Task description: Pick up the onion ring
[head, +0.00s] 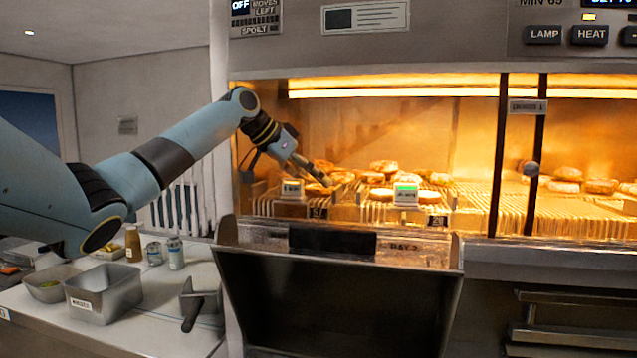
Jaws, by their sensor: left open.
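My left arm reaches in from the left into the lit warming cabinet. My left gripper (324,181) is open, with its fingers pointing down and to the right. Its tips are at a golden-brown fried piece (321,189) on the left part of the rack; I cannot tell whether they touch it. This piece may be the onion ring, but it is too small and partly covered to be sure. More golden fried pieces (383,167) lie to the right of the gripper. My right gripper is not in view.
Small label holders (405,193) stand along the rack's front. A dark door frame (498,160) divides the cabinet; buns (568,174) lie beyond it. A dark open-topped bin (340,300) stands below. Metal containers (104,292) and cans (175,253) stand on the left counter.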

